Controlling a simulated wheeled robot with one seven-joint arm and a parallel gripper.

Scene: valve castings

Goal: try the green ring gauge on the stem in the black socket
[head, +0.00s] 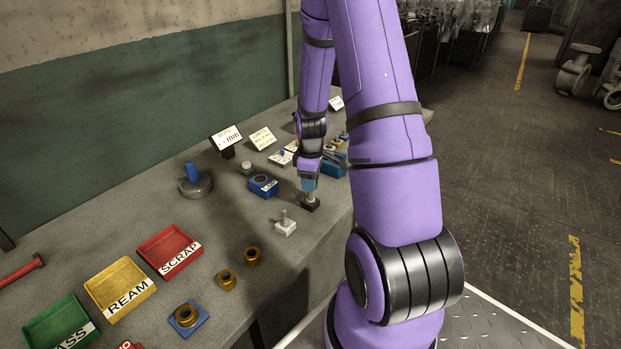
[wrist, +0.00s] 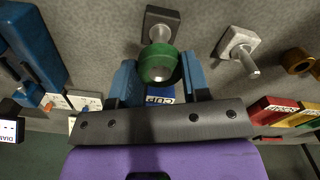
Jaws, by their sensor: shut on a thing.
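My gripper (wrist: 158,75) has its blue fingers shut on the green ring gauge (wrist: 158,64) in the wrist view. The black socket (wrist: 160,14) stands just beyond the ring, with a silver stem (wrist: 160,33) in it. The ring overlaps the stem's near end in that view; I cannot tell whether it is around the stem or only above it. In the head view, my gripper (head: 309,184) points down right over the black socket (head: 310,205), and part of the stem (head: 310,196) shows below the fingers. The ring cannot be made out there.
A white socket with a stem (head: 285,228) stands close by, nearer the front. A blue block (head: 262,186) lies behind to the left. Brass rings (head: 252,255), a red SCRAP tray (head: 168,249), a yellow REAM tray (head: 119,288) and a green tray (head: 60,325) are further left.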

